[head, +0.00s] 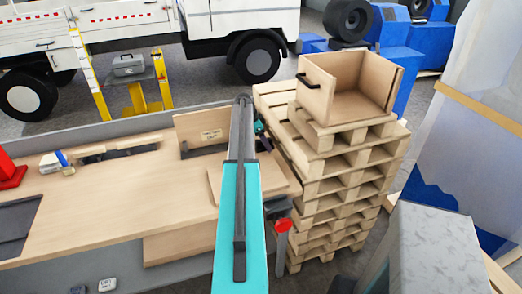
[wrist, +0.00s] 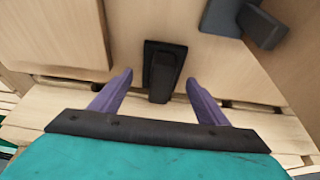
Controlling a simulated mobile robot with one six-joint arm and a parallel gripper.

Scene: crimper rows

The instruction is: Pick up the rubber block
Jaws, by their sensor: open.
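A black block-like thing (wrist: 162,72), which looks like the rubber block, shows in the wrist view against pale wood. It has a wider base part and a narrower raised part. My gripper (wrist: 159,78) is open, with one purple finger on each side of it and a gap to each. I cannot tell whether the fingers are level with it or above it. In the head view my arm reaches over the right end of the wooden bench (head: 120,200). The block cannot be made out there, and the gripper is mostly hidden behind the arm.
A dark grey object (wrist: 240,18) lies at the upper right of the wrist view. A stack of pallets (head: 330,190) bearing an open wooden box (head: 345,85) stands right of the bench. A red item (head: 10,172) and a dark mat (head: 16,225) are at the bench's left.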

